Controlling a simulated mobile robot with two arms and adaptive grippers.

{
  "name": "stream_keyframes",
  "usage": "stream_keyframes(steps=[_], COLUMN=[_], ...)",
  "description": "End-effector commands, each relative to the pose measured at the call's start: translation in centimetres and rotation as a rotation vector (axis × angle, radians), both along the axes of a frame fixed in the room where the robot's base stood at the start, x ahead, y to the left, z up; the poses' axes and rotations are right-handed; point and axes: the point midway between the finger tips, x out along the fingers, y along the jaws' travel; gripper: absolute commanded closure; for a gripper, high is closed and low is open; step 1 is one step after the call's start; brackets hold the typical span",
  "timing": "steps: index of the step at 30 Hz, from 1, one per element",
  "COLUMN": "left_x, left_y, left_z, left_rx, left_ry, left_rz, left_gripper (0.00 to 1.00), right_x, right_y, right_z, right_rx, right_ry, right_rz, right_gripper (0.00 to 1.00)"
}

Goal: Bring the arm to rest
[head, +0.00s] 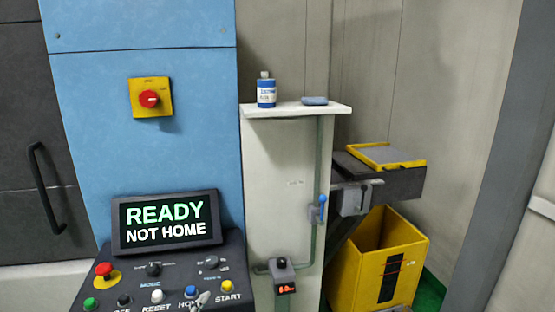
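No gripper of mine shows clearly in the head view. A small grey metallic shape (200,300) at the bottom edge covers part of the HOME label on the control panel (130,268). I cannot tell whether it is a switch on the panel or a fingertip. The blue HOME button (191,291) shows just above it. The screen (166,221) on the panel reads "READY" in green and "NOT HOME" in white.
A red knob on a yellow plate (149,98) is on the blue machine wall (100,150). A blue-labelled bottle (266,91) and a blue-grey object (315,100) stand on a white ledge (295,109). A yellow bin (350,275) stands below a yellow-framed tray (425,164) at right.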

Motion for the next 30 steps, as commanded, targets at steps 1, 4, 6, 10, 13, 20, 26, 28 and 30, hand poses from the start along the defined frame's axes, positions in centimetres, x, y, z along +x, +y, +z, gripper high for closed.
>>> stream_keyframes(steps=[1, 4, 6, 10, 13, 20, 26, 28, 30], left_x=[-3.0, -8.9, -12.8, -18.7, -22.5, -30.0, -31.3, -31.0, -30.8], left_y=[1.1, 2.9, 3.7, 4.3, 4.6, 4.7, 4.5, 4.5, 4.4], left_z=[-2.6, -6.7, -8.9, -11.1, -12.1, -13.1, -16.8, -18.7, -20.7], left_rx=[-0.102, -0.273, -0.362, -0.475, -0.532, -0.625, -0.639, -0.636, -0.632], left_ry=[0.114, 0.326, 0.449, 0.620, 0.722, 0.912, 0.976, 0.980, 0.987], left_rz=[0.073, 0.216, 0.302, 0.424, 0.497, 0.639, 0.682, 0.683, 0.684], left_gripper=[0.56, 0.56, 0.56, 0.56, 0.56, 0.56, 0.56, 0.56, 0.56], right_x=[0.0, 0.1, 0.1, 0.1, 0.1, 0.1, 0.1, 0.0, 0.0], right_y=[0.0, 0.0, 0.0, 0.0, 0.0, 0.0, 0.0, 0.0, 0.0], right_z=[0.0, 0.0, 0.0, 0.0, 0.0, 0.0, -0.8, -1.2, -1.5], right_rx=[0.000, 0.000, 0.000, 0.000, 0.000, 0.000, 0.000, 0.000, 0.000], right_ry=[-0.001, -0.001, -0.001, -0.001, -0.001, -0.002, -0.002, -0.001, -0.001], right_rz=[0.000, 0.000, 0.000, 0.000, 0.000, 0.001, 0.001, 0.001, 0.001], right_gripper=[0.60, 0.60, 0.60, 0.60, 0.60, 0.60, 0.60, 0.60, 0.60])
